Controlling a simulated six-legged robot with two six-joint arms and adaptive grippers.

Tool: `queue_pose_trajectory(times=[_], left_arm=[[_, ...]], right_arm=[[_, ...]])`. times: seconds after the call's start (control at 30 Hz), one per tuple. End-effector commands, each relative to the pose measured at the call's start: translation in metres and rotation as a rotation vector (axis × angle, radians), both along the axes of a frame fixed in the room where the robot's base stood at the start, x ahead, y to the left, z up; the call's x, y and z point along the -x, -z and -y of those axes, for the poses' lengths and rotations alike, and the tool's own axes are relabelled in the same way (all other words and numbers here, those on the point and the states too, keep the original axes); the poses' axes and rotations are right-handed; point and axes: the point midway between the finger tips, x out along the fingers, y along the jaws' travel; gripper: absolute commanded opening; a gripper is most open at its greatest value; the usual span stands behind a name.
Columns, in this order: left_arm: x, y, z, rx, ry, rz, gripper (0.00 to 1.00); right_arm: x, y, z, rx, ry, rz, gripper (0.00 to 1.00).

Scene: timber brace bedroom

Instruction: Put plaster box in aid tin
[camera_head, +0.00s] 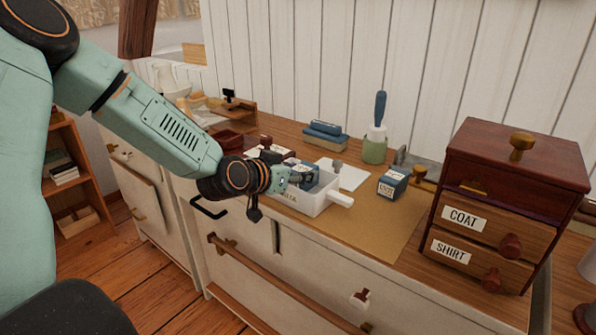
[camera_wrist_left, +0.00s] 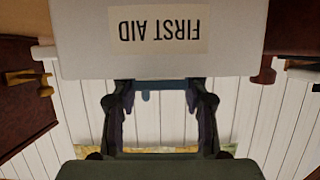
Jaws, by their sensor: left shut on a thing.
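The aid tin (camera_head: 310,205) is a white open box with a pale handle on its right, standing near the front edge of the dresser top. Its FIRST AID label shows upside down in the left wrist view, where the tin (camera_wrist_left: 90,50) fills the top. A blue box (camera_head: 310,173), seemingly the plaster box, is at the tin's opening; its lower part is hidden. My left gripper (camera_head: 290,179) is shut on it from the front left. In the left wrist view the fingertips (camera_wrist_left: 160,88) are at the tin's rim, with blue between them. My right gripper is not in view.
A second blue-and-white box (camera_head: 392,182) stands on the tan mat (camera_head: 385,220) to the right. A dark red drawer cabinet (camera_head: 508,205) bounds the right side.

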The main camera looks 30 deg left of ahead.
Motion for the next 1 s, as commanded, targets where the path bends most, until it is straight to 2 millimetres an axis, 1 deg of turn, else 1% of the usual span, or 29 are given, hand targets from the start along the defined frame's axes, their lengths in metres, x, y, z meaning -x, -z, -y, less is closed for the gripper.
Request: queue_pose_trajectory(times=[0.1,0.13,0.37,0.4,0.63,0.73,0.87,1.0], left_arm=[[0.0,0.001,0.0,-0.001,0.0,0.001,0.12],[0.0,0.001,0.0,0.0,0.0,0.0,0.46],[0.0,0.001,0.0,-0.001,0.0,0.0,0.66],[0.0,0.001,0.0,0.0,0.0,0.0,0.67],[0.0,0.001,0.0,0.0,0.0,0.0,0.67],[0.0,-0.002,0.0,0.0,0.0,0.0,0.67],[0.0,-0.017,0.0,0.0,0.0,0.002,0.67],[0.014,-0.021,-0.003,0.007,-0.004,-0.001,0.67]], right_arm=[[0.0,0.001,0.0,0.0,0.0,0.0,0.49],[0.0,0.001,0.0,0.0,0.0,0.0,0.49],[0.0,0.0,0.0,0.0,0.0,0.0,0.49],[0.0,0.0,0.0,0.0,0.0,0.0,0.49],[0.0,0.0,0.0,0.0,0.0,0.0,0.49],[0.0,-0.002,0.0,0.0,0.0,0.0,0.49],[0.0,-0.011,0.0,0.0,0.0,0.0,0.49],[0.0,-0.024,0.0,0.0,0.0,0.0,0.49]])
